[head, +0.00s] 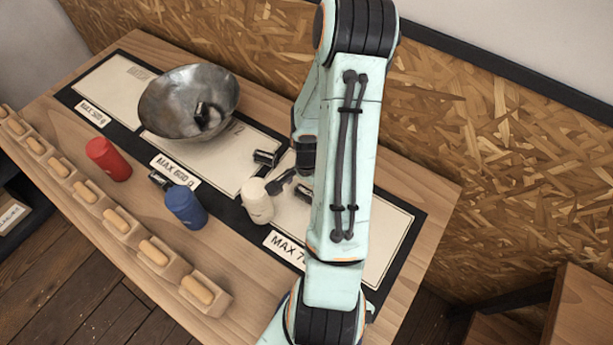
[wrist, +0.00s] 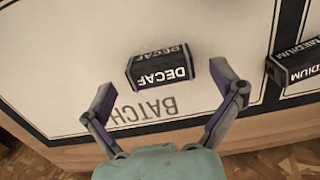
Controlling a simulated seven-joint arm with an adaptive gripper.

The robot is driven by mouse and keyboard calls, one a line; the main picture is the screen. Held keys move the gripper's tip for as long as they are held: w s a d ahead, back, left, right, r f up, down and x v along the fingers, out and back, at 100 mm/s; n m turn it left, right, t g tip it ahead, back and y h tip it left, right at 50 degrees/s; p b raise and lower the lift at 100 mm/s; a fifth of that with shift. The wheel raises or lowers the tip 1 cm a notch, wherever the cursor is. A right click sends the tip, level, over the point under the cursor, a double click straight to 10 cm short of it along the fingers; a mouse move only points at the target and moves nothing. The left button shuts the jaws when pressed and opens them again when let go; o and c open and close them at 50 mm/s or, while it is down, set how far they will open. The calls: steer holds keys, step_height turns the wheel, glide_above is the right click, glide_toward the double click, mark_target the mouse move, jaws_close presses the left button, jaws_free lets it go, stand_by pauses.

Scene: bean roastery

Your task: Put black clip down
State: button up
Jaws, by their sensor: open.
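A black clip marked DECAF (wrist: 162,68) lies on the pale batch mat in the wrist view. My gripper (wrist: 162,78) is open, with one finger on each side of this clip and a gap to both; it holds nothing. In the head view my gripper (head: 283,182) is low over the right-hand mat panel, partly hidden by my arm. A dark clip (head: 303,192) shows beside it there. A second black clip marked MEDIUM (wrist: 293,64) is at the right edge of the wrist view.
A metal bowl (head: 165,105) with a dark clip (head: 203,116) inside stands on the mat. Another dark clip (head: 265,157) lies right of it. A row of wooden holders (head: 154,255) lines the front edge.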

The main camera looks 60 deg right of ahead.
mark_target(306, 193)
step_height(306, 193, up, 11)
steer(key=a+r+n, duration=0.5)
steer(key=a+n, duration=0.2)
steer(key=a, duration=0.3)
steer(key=s+a+r+n, duration=0.1)
steer(key=a+r+n, duration=0.4)
steer(key=a, duration=0.5)
steer(key=n, duration=0.2)
steer(key=shift+a+r+n, duration=0.25)
steer(key=shift+r+n, duration=0.1)
steer(key=shift+n, duration=0.05)
steer(key=s+a+n, duration=0.2)
steer(key=s+a+r+n, duration=0.1)
steer(key=s+n, duration=0.1)
steer(key=shift+a+r+y, duration=0.1)
steer(key=shift+a+y, duration=0.25)
steer(key=shift+y, duration=0.05)
steer(key=c, duration=0.7)
steer(key=shift+w, duration=0.1)
